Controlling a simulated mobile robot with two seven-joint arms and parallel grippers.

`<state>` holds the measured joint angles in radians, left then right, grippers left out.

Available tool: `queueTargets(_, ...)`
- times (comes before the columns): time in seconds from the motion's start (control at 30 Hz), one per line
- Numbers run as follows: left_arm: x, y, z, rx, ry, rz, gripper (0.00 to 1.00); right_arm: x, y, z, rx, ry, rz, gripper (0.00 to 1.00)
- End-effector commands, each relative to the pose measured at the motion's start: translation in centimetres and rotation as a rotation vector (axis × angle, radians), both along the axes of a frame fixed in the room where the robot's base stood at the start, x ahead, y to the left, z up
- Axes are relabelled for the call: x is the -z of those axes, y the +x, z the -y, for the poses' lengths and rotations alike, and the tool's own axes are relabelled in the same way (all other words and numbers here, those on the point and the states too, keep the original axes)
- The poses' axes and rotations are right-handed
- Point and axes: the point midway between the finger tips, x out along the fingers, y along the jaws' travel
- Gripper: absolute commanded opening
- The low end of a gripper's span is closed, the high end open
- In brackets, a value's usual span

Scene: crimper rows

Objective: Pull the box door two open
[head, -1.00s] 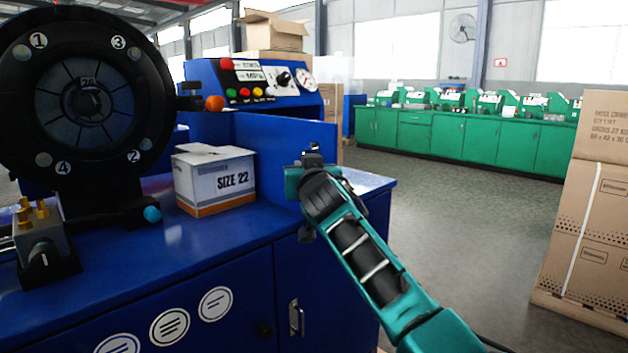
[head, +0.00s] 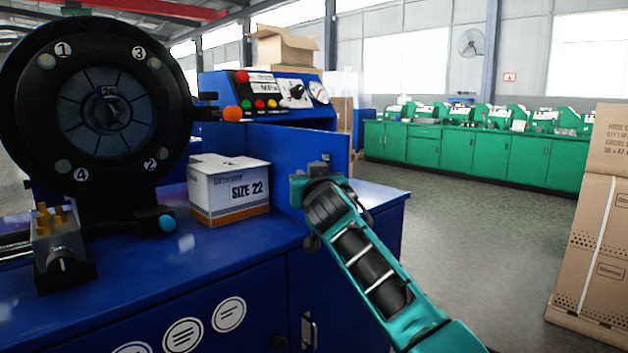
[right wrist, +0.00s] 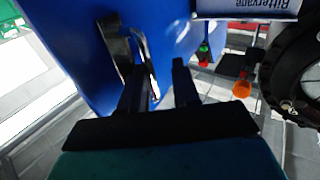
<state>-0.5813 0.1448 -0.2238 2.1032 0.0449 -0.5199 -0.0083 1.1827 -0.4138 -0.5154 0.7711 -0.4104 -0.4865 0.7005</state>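The blue box door (head: 300,145) stands below the control panel, behind the white SIZE 22 carton. The head view does not make clear how far it is ajar. In the right wrist view the blue door (right wrist: 78,45) carries a silver bar handle (right wrist: 146,62). My right gripper (right wrist: 158,70) has its two dark fingers apart, one close beside the handle bar and the other right of it with a gap. In the head view my right gripper (head: 322,168) is at the door's right part, its fingers mostly hidden. My left gripper is not in view.
The white SIZE 22 carton (head: 230,190) stands on the blue bench (head: 225,250), left of my right gripper. The round black crimper head (head: 100,100) fills the left. Cardboard boxes (head: 595,240) stand at right. The floor (head: 470,230) between is clear.

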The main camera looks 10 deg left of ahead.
Motion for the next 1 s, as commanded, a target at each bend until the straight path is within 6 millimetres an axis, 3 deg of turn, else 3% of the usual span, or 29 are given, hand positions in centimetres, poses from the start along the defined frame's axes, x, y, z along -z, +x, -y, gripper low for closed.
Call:
queueTargets(0.47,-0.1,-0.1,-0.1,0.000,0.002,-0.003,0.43,0.4,-0.4,0.5,0.007,0.001,-0.008,0.36)
queueTargets(1.0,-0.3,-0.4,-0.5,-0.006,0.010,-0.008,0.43,0.3,-5.7,2.5,0.004,0.002,-0.007,0.36)
